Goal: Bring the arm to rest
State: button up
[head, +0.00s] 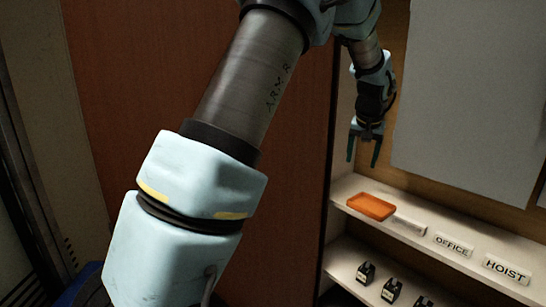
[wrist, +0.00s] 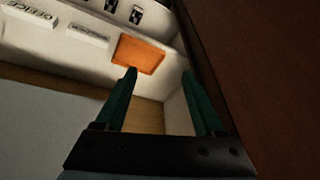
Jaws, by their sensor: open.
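My gripper (head: 364,150) hangs at the end of my arm in the head view, fingers pointing down. It is above the shelf (head: 345,187) and the orange tray (head: 371,206), apart from both. In the wrist view my gripper (wrist: 158,75) shows two dark green fingers spread apart with nothing between them. The orange tray (wrist: 138,53) lies beyond the fingertips there. My arm's large links cross the left and middle of the head view.
The shelf carries labels reading OFFICE (head: 453,244) and HOIST (head: 507,270), and another label hard to read. Several small black devices (head: 366,272) stand on the lower shelf. A grey panel (head: 470,100) is at the right. A reddish-brown panel (head: 130,90) stands behind my arm.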

jog(key=s+a+f+n+g, duration=0.1)
jog(key=s+a+f, duration=0.1)
jog(key=a, duration=0.8)
jog(key=s+a+f+n, duration=0.1)
jog(key=s+a, duration=0.2)
jog(key=a, duration=0.6)
jog(key=s+a+f+n+g+y, duration=0.1)
jog(key=s+a+f, duration=0.3)
jog(key=s+a, duration=1.1)
jog(key=shift+a+f+n+g, duration=0.25)
jog(key=shift+f+n+g, duration=0.1)
jog(key=shift+n, duration=0.45)
jog(key=shift+w, duration=0.15)
jog(key=shift+c, duration=0.3)
